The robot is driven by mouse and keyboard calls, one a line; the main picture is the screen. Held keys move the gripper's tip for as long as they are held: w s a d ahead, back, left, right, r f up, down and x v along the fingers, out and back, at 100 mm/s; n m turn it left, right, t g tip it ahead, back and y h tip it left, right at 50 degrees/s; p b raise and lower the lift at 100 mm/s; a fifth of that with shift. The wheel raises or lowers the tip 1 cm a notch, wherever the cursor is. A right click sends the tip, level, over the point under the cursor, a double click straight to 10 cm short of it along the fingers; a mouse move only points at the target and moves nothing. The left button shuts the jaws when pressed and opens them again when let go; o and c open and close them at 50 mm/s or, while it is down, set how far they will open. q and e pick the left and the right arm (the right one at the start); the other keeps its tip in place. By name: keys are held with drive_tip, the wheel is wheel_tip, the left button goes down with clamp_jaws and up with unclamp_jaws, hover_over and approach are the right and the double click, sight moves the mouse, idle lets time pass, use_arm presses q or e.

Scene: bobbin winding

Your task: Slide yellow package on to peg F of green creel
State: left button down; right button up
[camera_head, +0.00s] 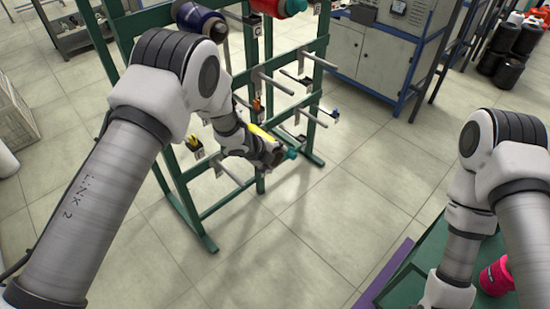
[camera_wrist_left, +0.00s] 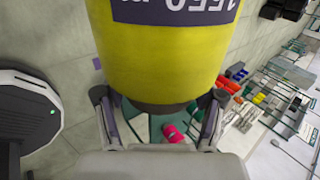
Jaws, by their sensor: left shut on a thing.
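The yellow package (camera_wrist_left: 165,60) fills the top middle of the left wrist view, with a dark label band and a dark lower end. My left gripper (camera_wrist_left: 158,97) is shut on it, one finger on each side. In the head view this gripper (camera_head: 270,152) is at the creel's lower part, and only a yellow strip of the package (camera_head: 258,132) shows behind my wrist. The green creel (camera_head: 183,205) carries several metal pegs with small tags. The peg letters are too small to read, so I cannot tell which is F or whether the package touches one. My right gripper is out of view.
A dark blue package (camera_head: 200,18) and a red package (camera_head: 280,7) are on the creel's upper part. A pink package (camera_head: 497,276) sits at the lower right on a green surface (camera_head: 405,290). Grey cabinets (camera_head: 362,62) stand behind. The floor right of the creel is clear.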

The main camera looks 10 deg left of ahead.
use_arm(q)
drive_tip(key=shift+w+a+r+p, duration=0.1)
drive_tip(key=shift+w+a+p, duration=0.65)
drive_tip(key=shift+a+p, duration=0.2)
drive_tip(key=shift+w+a+r+p, duration=0.1)
drive_tip(key=shift+w+a+p, duration=0.7)
drive_tip(key=shift+a, duration=0.2)
drive_tip(key=shift+w+a+f, duration=0.15)
drive_tip(key=shift+a+f, duration=0.05)
drive_tip(key=shift+a, duration=0.15)
drive_tip(key=shift+w+a+r+p, duration=0.1)
drive_tip(key=shift+w+a+p, duration=0.45)
drive_tip(key=shift+a+p, duration=0.2)
drive_tip(key=shift+w+a, duration=0.55)
drive_tip(key=shift+a, duration=0.1)
drive_tip(key=shift+w+a, duration=0.75)
drive_tip(key=shift+a, duration=0.2)
